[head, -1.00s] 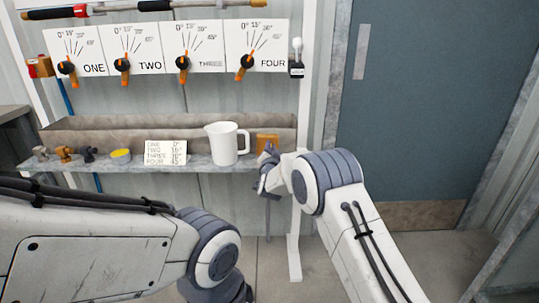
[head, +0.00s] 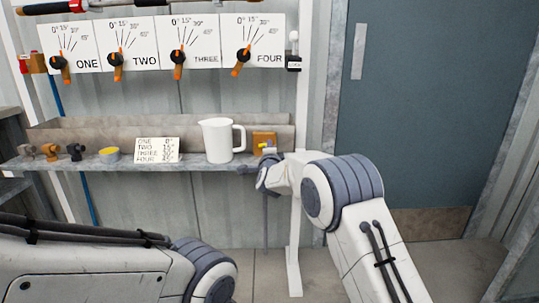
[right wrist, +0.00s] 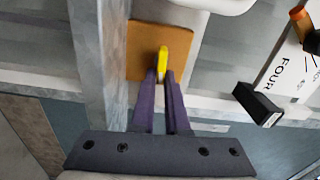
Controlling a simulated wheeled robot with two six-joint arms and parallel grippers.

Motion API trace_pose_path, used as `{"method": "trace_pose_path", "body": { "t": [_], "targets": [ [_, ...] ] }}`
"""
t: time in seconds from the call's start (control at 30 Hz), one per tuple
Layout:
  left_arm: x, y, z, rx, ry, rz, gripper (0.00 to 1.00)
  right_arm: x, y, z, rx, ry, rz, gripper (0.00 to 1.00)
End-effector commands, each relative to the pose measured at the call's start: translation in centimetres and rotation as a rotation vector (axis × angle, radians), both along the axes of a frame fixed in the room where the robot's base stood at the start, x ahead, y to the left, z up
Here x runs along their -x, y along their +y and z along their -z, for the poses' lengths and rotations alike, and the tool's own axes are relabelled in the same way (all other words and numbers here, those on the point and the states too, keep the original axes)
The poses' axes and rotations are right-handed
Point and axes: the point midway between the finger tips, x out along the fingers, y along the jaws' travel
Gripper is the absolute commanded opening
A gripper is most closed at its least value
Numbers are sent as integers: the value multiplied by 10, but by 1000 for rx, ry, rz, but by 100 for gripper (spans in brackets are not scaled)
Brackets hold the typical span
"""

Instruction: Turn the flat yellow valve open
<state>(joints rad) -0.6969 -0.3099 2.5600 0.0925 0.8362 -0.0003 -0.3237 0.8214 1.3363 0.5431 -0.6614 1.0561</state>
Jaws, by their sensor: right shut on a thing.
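The flat yellow valve (right wrist: 161,62) is a small yellow handle on an orange-brown plate (right wrist: 143,48). In the head view the valve (head: 264,145) is a small yellow spot in front of the plate (head: 259,135), right of the white jug. My right gripper (right wrist: 161,78) is shut on the valve handle, with its purple fingers on either side of it. In the right wrist view the handle stands almost in line with the fingers. In the head view my right gripper (head: 264,160) is small and partly hidden by its own wrist. My left gripper is out of view; only its arm shows.
A white jug (head: 216,141) stands close left of the plate on the narrow shelf (head: 200,166). A lettered card (head: 157,150), a yellow-topped tin (head: 109,155) and small taps are further left. Several numbered dials (head: 245,55) hang above.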

Motion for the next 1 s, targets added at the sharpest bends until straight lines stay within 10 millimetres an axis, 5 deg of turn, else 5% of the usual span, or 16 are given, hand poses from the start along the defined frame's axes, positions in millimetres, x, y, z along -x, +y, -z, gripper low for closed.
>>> {"method": "trace_pose_path", "body": {
  "t": [0.73,0.8,0.83,1.0],
  "targets": [
    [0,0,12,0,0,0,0,0,-2,2,-88,2,4,0],
    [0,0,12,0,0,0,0,0,-2,2,-87,2,4,35],
    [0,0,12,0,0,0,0,0,-2,2,-87,2,4,42],
    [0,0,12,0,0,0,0,0,-1,2,-86,2,2,42]
  ]
}}
